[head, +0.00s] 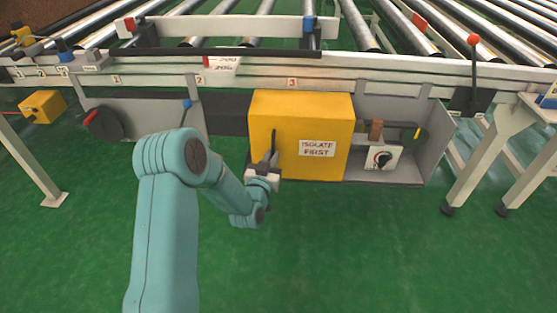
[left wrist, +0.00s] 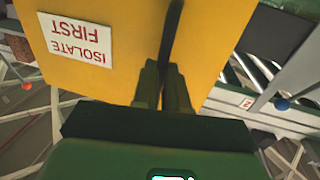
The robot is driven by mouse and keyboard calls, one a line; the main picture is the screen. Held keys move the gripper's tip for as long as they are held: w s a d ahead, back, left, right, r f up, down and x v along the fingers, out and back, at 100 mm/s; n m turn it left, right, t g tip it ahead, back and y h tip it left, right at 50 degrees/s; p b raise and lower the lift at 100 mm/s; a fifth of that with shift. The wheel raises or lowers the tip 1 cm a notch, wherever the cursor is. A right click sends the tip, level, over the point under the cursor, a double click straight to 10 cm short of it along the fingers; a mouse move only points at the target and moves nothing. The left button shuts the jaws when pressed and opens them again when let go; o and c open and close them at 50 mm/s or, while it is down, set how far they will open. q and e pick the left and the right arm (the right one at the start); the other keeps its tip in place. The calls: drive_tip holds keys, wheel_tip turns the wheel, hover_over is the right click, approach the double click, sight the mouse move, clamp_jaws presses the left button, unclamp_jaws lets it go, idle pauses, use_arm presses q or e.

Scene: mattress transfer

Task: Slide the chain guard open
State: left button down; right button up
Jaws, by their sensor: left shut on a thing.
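The chain guard (head: 300,115) is a yellow box-like cover with a white "ISOLATE FIRST" label (head: 317,148), under the number 3 on the conveyor's side rail. It also fills much of the left wrist view (left wrist: 110,20), where the label is upside down. A thin black upright handle (head: 274,140) is on the guard's left part. My left gripper (head: 266,168) is at the handle's lower end, shut on it. In the left wrist view the fingers (left wrist: 165,75) close around the dark handle (left wrist: 173,30). My right gripper is not in view.
Right of the guard is an open grey bay (head: 408,170) with a white dial box (head: 377,158) and a brown block (head: 376,130). Left of it are a grey panel (head: 150,115) and a black disc with a red mark (head: 104,124). Conveyor legs (head: 490,160) stand at right.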

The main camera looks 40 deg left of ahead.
use_arm(q)
drive_tip(key=c, duration=1.2)
unclamp_jaws()
drive_tip(key=shift+o, duration=0.2)
drive_tip(key=shift+s, duration=0.1)
drive_tip(key=p+v, duration=0.5)
drive_tip(key=v, duration=1.1)
drive_tip(key=shift+p, duration=0.35)
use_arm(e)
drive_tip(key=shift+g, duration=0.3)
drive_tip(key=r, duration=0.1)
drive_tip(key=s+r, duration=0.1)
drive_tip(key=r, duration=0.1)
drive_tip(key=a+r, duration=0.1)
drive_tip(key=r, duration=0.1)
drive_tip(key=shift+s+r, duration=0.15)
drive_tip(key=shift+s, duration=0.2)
use_arm(q)
drive_tip(key=shift+s, duration=0.1)
